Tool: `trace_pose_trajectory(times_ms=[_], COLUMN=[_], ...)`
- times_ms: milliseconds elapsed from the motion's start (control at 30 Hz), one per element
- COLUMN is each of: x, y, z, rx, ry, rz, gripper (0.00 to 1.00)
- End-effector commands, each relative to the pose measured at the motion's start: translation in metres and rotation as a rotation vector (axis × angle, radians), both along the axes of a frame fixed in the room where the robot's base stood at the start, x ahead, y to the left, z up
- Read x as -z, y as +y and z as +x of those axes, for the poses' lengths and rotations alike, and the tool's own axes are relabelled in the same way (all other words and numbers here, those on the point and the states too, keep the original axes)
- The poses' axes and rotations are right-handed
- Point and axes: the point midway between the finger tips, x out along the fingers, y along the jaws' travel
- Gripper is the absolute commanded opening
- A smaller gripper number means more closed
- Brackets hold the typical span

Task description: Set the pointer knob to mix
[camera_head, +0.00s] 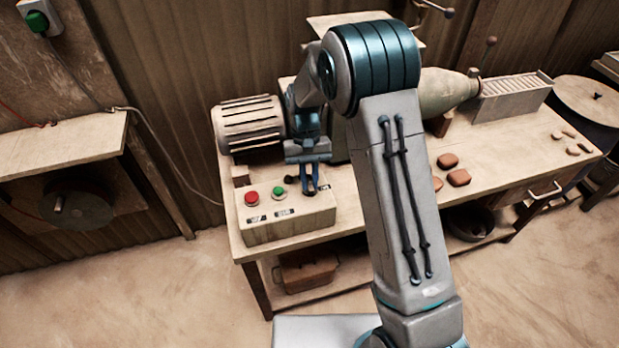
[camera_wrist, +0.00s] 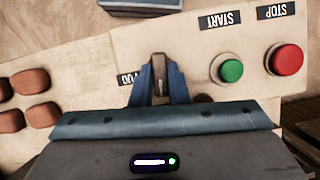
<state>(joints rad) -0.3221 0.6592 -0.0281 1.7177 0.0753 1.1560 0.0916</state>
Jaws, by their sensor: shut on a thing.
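The pointer knob (camera_wrist: 159,86) is a small dark-grey piece with a pale line on top, on the sloped face of the cream control box (camera_head: 290,232). My gripper (camera_head: 309,188) reaches down to the box, right of the green button. In the wrist view, its two blue fingers (camera_wrist: 158,90) are shut on the knob, one on each side. The pale line runs roughly up and down that picture. A dark label (camera_wrist: 125,78), partly hidden and ending in "UG", lies left of the fingers. No mix label is readable, so I cannot tell which mark the pointer faces.
A red button (camera_wrist: 289,60) with a STOP label and a green button (camera_wrist: 231,71) with a START label sit close beside the knob. A ribbed motor (camera_head: 250,124) stands behind the box. Several reddish clay pieces (camera_head: 459,177) lie on the bench to the right.

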Motion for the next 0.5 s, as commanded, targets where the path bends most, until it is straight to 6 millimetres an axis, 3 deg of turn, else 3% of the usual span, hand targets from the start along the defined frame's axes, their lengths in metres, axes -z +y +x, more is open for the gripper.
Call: trace_pose_trajectory(times_ms=[500], x=[0.0003], y=[0.0011], z=[0.0001], rx=[-0.135], ry=[-0.002], rz=[0.001], gripper=[0.00])
